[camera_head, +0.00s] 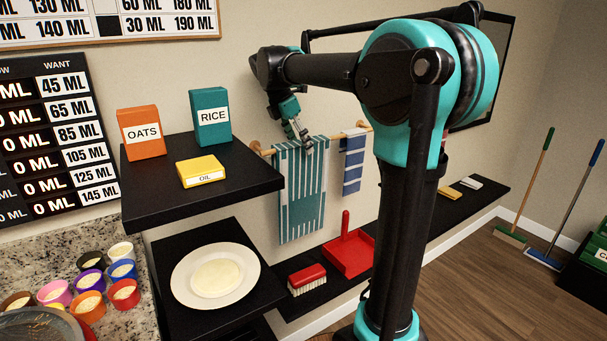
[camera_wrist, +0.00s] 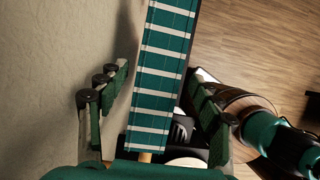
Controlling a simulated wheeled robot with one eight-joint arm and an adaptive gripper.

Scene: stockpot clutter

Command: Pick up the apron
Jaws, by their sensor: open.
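The apron (camera_head: 302,200), a teal cloth with white stripes, hangs from a wooden rail (camera_head: 265,150) on the wall. My gripper (camera_head: 299,138) is at its top edge, by the rail, and overlaps it in the head view. In the wrist view, the apron (camera_wrist: 163,75) runs between the two spread fingers of my gripper (camera_wrist: 158,75), with visible space on both sides. The gripper is open and nothing is held. A wooden bit of the rail shows at the bottom of the wrist view.
A blue-and-white striped cloth (camera_head: 352,163) hangs to the right on the rail. A black shelf (camera_head: 250,182) with boxes stands close on the left. Below are a red dustpan (camera_head: 349,253) and brush (camera_head: 307,279) on a low ledge. The wall is close behind.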

